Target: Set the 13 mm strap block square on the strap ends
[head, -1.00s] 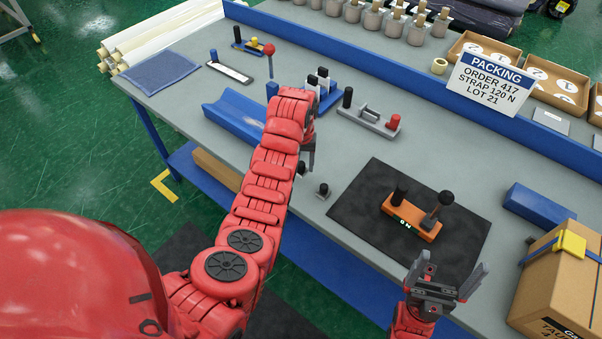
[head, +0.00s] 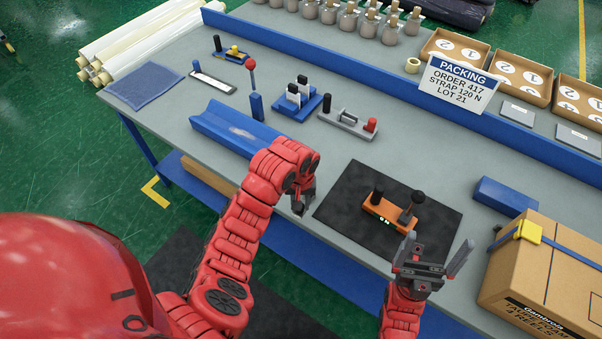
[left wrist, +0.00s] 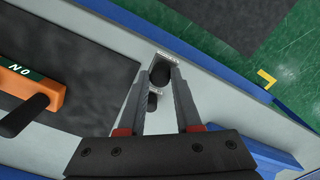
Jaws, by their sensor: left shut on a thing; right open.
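My left gripper (head: 301,203) points down near the table's front edge and is shut on a small grey block with a black knob. In the left wrist view the knobbed block (left wrist: 162,72) is between the fingertips (left wrist: 158,76). A second black knob (left wrist: 152,102) shows between the fingers; I cannot tell its support. No size marking is readable. My right gripper (head: 432,262) is open and empty, fingers up, at the front edge near the black mat. A blue strap (head: 575,249) with a yellow piece (head: 530,231) runs over the carton; separate strap ends cannot be made out.
An orange tool (head: 391,213) with black handles stands on the black mat (head: 345,185). A carton (head: 545,270) is at right, beside a blue block (head: 505,196). A blue trough (head: 212,122), a blue stand (head: 308,110) and a grey fixture (head: 347,123) are further back.

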